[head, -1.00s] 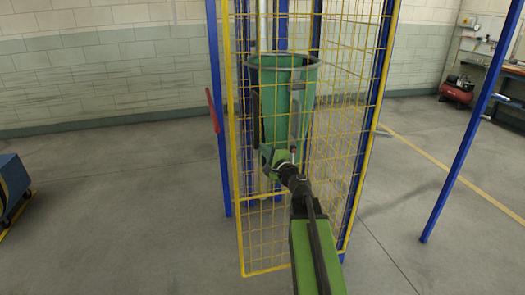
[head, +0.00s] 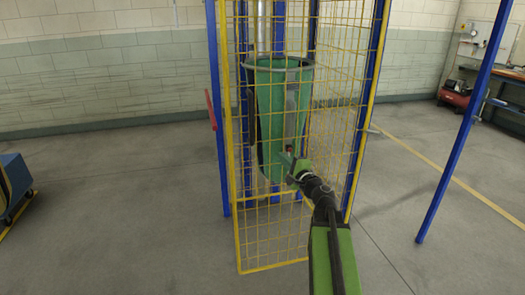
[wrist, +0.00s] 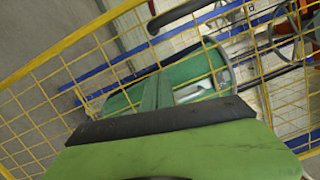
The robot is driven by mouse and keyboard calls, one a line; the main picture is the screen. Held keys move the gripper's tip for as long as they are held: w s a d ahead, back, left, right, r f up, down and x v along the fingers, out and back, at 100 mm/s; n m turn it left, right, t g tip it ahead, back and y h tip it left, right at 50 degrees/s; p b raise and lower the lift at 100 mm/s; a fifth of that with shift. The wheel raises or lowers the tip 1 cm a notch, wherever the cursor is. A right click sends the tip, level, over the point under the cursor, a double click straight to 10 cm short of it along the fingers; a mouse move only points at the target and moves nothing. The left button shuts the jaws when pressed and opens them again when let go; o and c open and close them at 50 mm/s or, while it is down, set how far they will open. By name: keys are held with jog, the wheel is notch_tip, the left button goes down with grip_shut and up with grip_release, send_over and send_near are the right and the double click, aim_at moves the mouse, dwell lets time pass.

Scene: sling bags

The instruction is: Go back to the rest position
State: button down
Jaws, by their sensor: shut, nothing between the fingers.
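My gripper (head: 288,160) is at the end of my green and black arm in the head view, in front of the yellow mesh cage. Its fingers look shut and hold nothing. The green sling bag (head: 270,115) hangs inside the cage from a dark round rim, open at the top. It also shows in the wrist view (wrist: 195,70) behind the mesh. I cannot tell whether the fingertips touch the mesh.
The yellow mesh cage (head: 240,235) has blue posts around it. A separate blue post (head: 455,145) stands at right. A blue cart (head: 14,182) is at far left. A red machine (head: 455,94) and a workbench are at the back right.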

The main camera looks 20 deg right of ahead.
jog(key=w+a+r+n+g+y+p, duration=0.1)
jog(key=w+a+r+n+y+p, duration=0.15)
jog(key=a, duration=0.55)
jog(key=w+a+r+n+y+p, duration=0.1)
jog(key=a+r+p, duration=0.15)
jog(key=a, duration=0.55)
jog(key=s+a+f+n+g+y+p, duration=0.25)
jog(key=a+n+g, duration=0.2)
jog(key=a, duration=0.55)
jog(key=s+a+f+n+g+y+p, duration=0.1)
jog(key=s+a+f+n+g+p, duration=0.25)
jog(key=a, duration=0.65)
jog(key=s+a+f+n+g+h, duration=0.1)
jog(key=s+f+n+g+h, duration=0.2)
jog(key=s+f+n+g, duration=0.35)
jog(key=s+d+f+n+g+h, duration=0.1)
jog(key=s+d+f+g+h, duration=0.2)
jog(key=s+d, duration=0.7)
notch_tip(320, 180, down, 3)
jog(key=shift+f+n+h, duration=0.2)
jog(key=shift+n+h, duration=0.1)
jog(key=shift+h, duration=0.7)
